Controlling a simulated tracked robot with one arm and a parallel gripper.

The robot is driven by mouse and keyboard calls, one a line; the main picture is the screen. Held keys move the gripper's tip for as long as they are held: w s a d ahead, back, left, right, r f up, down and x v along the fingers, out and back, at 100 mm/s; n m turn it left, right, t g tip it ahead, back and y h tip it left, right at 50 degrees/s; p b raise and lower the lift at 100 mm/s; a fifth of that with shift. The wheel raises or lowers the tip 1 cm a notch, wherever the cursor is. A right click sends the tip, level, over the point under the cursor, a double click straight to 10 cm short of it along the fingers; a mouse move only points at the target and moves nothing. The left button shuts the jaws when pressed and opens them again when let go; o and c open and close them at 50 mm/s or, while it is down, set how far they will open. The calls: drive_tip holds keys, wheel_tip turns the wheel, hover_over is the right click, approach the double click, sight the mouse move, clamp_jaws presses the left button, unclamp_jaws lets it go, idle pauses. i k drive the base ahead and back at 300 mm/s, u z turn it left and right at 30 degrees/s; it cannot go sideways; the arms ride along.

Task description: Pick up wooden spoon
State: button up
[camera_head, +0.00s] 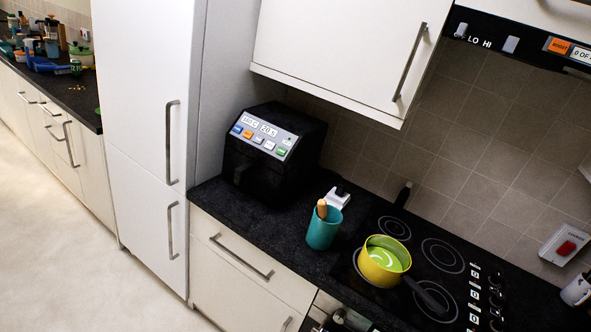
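The cup stands upright between the black air fryer and the hob. My gripper does not show in this view.
A yellow pot (381,272) with green contents sits on the black hob (440,257), its dark handle pointing to the lower right. A black air fryer (270,150) stands behind left of the cup. A white cupboard (335,50) hangs above. The pale floor (60,250) at left is clear.

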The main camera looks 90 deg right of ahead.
sight(321, 204)
drive_tip(key=i, duration=2.7)
drive_tip(key=z, duration=3.7)
drive_tip(key=i, duration=1.05)
drive_tip(key=z, duration=0.05)
